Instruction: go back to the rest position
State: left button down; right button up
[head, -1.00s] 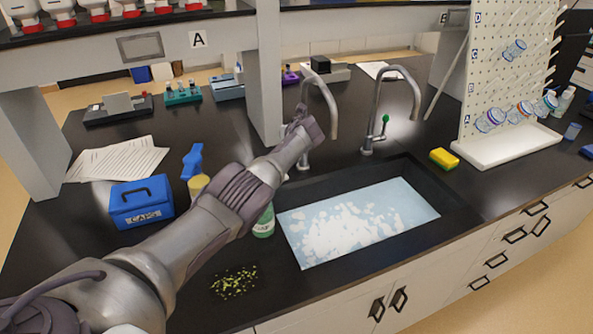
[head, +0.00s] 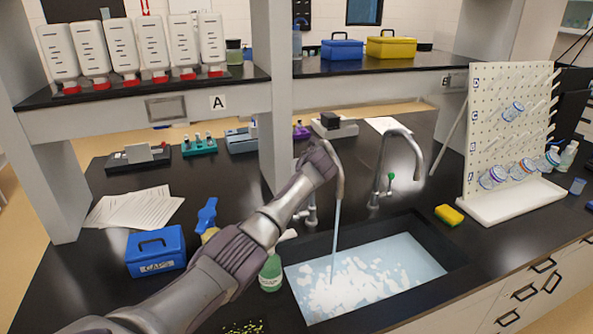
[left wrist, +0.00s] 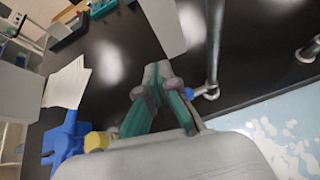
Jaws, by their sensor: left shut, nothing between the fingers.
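My left gripper (head: 320,158) is shut and empty. It is in front of the left tap (head: 338,165) at the back edge of the sink (head: 440,245) and hides part of that tap. Its closed fingers also show in the left wrist view (left wrist: 160,88), with the tap's post (left wrist: 214,45) and a small blue handle (left wrist: 208,92) close by. I cannot tell whether they touch. Water runs from the left tap into the sink, which holds water with white foam. The right tap (head: 405,140) has a green handle and shows no stream. My right gripper is not in view.
A blue box (head: 155,258), papers (head: 140,212) and a green bottle (head: 271,272) stand left of the sink. A yellow sponge (head: 449,215) and drying rack (head: 505,130) are to the right. A shelf post (head: 275,135) rises behind my arm.

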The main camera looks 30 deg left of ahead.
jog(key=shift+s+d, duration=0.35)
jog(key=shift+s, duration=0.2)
